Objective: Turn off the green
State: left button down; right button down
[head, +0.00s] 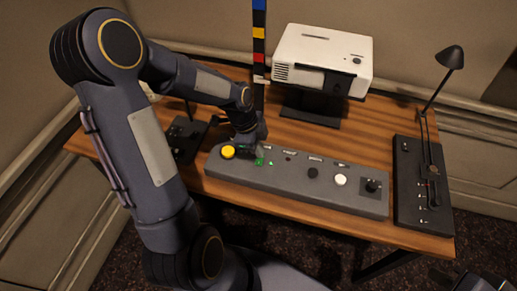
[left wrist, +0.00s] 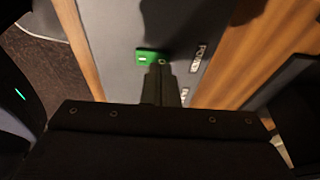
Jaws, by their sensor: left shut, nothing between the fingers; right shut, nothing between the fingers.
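A grey control panel (head: 300,188) lies on the wooden desk, with a yellow round button at its left end. Just right of that button are small lit green parts (head: 264,162). In the left wrist view a lit green switch (left wrist: 149,57) with a white mark sits on the panel beside a white label. My left gripper (head: 257,150) is shut and empty, pointing down at the green parts. Its fingertips (left wrist: 161,66) overlap the switch's lower right edge in the left wrist view; contact cannot be told. My right gripper (head: 455,279) shows partly at the bottom right corner, shut and empty.
Black and white knobs (head: 340,180) sit further right on the panel. A white projector (head: 322,56) stands behind it. A black lamp base (head: 421,185) stands right, and a small black device (head: 184,138) left. Bare desk (head: 368,130) lies behind the panel.

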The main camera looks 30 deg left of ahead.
pick_arm(q)
jog(key=shift+f, duration=0.2)
